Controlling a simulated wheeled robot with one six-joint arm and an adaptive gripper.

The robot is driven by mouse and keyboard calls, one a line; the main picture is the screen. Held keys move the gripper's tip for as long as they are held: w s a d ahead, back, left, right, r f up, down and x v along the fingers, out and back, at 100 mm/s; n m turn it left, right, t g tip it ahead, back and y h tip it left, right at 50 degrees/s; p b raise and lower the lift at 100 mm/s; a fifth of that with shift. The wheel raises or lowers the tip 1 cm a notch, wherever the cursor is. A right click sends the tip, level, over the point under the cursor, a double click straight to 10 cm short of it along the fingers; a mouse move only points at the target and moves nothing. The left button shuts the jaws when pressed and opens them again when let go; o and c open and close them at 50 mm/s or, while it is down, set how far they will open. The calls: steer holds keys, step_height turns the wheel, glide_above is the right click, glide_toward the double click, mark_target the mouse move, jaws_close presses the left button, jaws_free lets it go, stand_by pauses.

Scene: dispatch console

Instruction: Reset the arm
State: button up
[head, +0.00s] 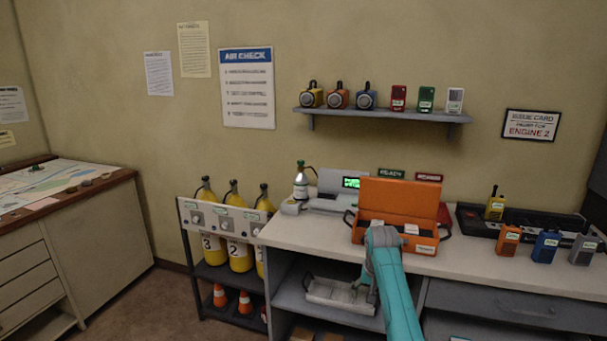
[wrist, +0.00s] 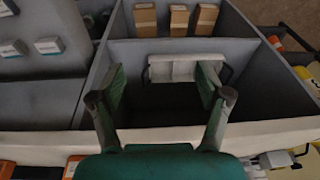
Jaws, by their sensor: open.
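My arm shows in the head view as a teal link in front of the counter (head: 290,232), beside an open orange case (head: 400,195). My gripper (wrist: 162,97) is open and empty in the wrist view, its two fingers spread wide. It faces the shelf space under the counter. A pale tray with dark handles (wrist: 185,71) shows between and beyond the fingertips; it also sits on the under-counter shelf in the head view (head: 338,296). The fingers appear apart from the tray. In the head view the fingers are mostly hidden by my arm.
Small brown boxes (wrist: 180,20) stand lower in the compartment. Dividers and the counter's front edge (wrist: 40,150) border my gripper. Radios (head: 508,240) stand on the counter at right. Yellow cylinders (head: 240,255) stand in a rack at left. A wall shelf (head: 380,115) holds several items.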

steer(key=s+f+t, duration=0.1)
steer(key=s+f, duration=0.5)
steer(key=f, duration=0.5)
steer(key=s+f+t, duration=0.2)
steer(key=s+f, duration=0.4)
steer(key=f, duration=0.4)
steer(key=s+f+n+t, duration=0.15)
steer(key=s+f, duration=0.25)
steer(key=s, duration=0.7)
steer(key=s+f+t, duration=0.2)
steer(key=s+f, duration=0.2)
steer(key=s, duration=0.6)
steer(key=s+a+r+t, duration=0.1)
steer(key=s+r, duration=0.3)
steer(key=s, duration=0.7)
steer(key=s+r+t, duration=0.2)
steer(key=s+r, duration=0.2)
steer(key=s, duration=0.7)
steer(key=s+r+n+t, duration=0.1)
steer(key=s+r, duration=0.5)
steer(key=r, duration=0.4)
steer(key=s+r+t, duration=0.2)
steer(key=s+r, duration=0.5)
steer(key=r, duration=0.4)
steer(key=shift+s+n, duration=0.15)
steer(key=shift+n, duration=0.2)
